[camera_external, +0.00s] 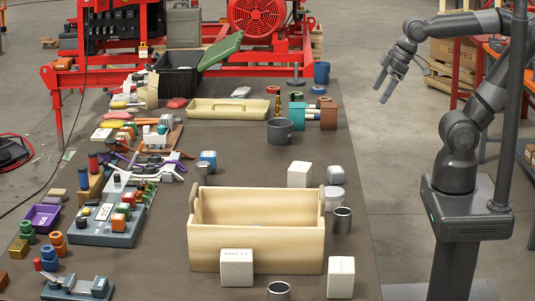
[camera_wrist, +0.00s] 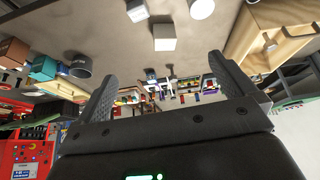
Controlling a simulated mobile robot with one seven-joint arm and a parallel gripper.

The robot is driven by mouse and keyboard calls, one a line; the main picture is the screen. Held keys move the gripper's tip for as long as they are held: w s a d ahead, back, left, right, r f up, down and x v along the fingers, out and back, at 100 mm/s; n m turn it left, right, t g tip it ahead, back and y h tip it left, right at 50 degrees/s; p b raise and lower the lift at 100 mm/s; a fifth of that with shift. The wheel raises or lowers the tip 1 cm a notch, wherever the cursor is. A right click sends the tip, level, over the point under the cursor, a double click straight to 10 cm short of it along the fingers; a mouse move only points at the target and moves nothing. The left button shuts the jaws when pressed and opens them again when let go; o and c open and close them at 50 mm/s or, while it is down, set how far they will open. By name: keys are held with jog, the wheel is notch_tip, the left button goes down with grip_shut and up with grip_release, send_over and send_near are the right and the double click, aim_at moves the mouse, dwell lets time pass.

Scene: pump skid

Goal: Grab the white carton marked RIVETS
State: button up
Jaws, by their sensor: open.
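Three white cartons are on the bench in the external view. One carton (camera_external: 237,268) stands against the front of the wooden tote, with dark lettering too small to read surely. A second carton (camera_external: 340,278) stands at the front right, with faint lettering. A third carton (camera_external: 299,175) stands behind the tote, with no readable mark. A white carton (camera_wrist: 164,37) also shows in the wrist view, beyond my fingertips. I cannot tell which carton says RIVETS. My gripper (camera_external: 387,86) is open and empty, raised right of the bench, apart from all cartons; its fingers (camera_wrist: 163,76) show spread.
The wooden tote (camera_external: 270,247) has high ends and stands among the cartons. Metal cups (camera_external: 342,220) and grey-white containers (camera_external: 334,197) are close by. A dark bucket (camera_external: 280,131) and teal bin (camera_external: 297,115) stand farther back. Tools and parts crowd the left; the middle bench is clearer.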

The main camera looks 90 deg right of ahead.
jog(key=w+a+r+n+g, duration=0.1)
jog(key=w+a+r+n, duration=0.3)
jog(key=w+a, duration=0.55)
jog(key=w+a+r+n, duration=0.4)
jog(key=w+a, duration=0.2)
jog(key=w, duration=0.7)
jog(key=n+g+h, duration=0.1)
jog(key=n+h, duration=0.1)
jog(key=n, duration=0.7)
send_over(239, 255)
jog(key=s+a, duration=0.2)
jog(key=s, duration=0.1)
notch_tip(239, 255, down, 23)
jog(key=shift+f, duration=0.1)
jog(key=x, duration=1)
jog(key=shift+s+d, duration=0.1)
jog(key=shift+d, duration=0.05)
jog(key=shift+c, duration=0.6)
